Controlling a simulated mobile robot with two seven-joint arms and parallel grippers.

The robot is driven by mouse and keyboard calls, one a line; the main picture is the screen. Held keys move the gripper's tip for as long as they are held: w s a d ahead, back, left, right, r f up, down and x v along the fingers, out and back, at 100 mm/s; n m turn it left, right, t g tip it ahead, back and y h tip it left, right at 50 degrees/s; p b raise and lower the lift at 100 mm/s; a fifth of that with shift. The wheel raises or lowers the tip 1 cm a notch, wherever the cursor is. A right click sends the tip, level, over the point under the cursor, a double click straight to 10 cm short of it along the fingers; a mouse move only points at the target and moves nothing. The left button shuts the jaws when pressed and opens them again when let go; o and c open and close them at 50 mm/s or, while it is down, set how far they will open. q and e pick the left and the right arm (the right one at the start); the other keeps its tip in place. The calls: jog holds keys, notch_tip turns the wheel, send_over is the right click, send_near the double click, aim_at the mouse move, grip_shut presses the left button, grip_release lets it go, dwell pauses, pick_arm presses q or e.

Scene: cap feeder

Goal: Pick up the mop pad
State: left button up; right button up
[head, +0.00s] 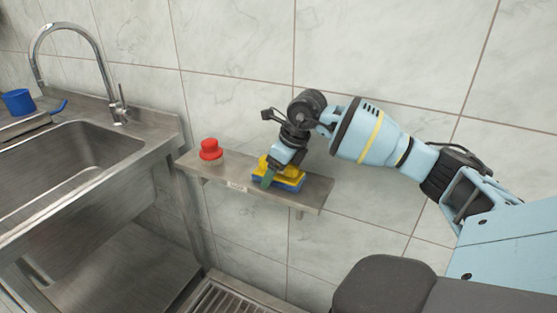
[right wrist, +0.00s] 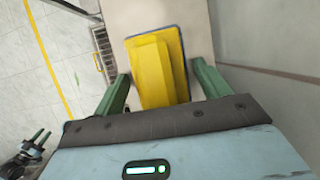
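The mop pad, a yellow block with a blue edge (head: 291,183), lies on the narrow metal shelf (head: 225,176) on the wall. In the right wrist view the mop pad (right wrist: 158,67) shows its raised yellow ridge between my fingers. My right gripper (head: 267,178) points down over the pad. In the right wrist view its two green fingers (right wrist: 160,92) stand apart on either side of the ridge, with a gap to the right finger. The lower part of the ridge is hidden by the gripper body.
A red knob-shaped object (head: 210,149) stands on the left part of the shelf. A steel sink (head: 80,165) with a tall faucet is at the left, with a blue cup (head: 18,102) on its far edge. A tiled wall stands close behind the shelf.

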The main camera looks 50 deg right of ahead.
jog(key=c, duration=0.8)
jog(key=shift+c, duration=0.2)
jog(key=shift+r, duration=0.1)
jog(key=shift+r, duration=0.55)
jog(key=r, duration=0.1)
jog(key=a+r, duration=0.1)
jog(key=r, duration=0.1)
jog(key=shift+a, duration=0.1)
jog(key=s+a+r, duration=0.1)
jog(key=s+a, duration=0.1)
jog(key=a, duration=1.2)
jog(key=shift+s+a, duration=0.3)
jog(key=shift+a, duration=0.05)
jog(key=shift+r, duration=0.1)
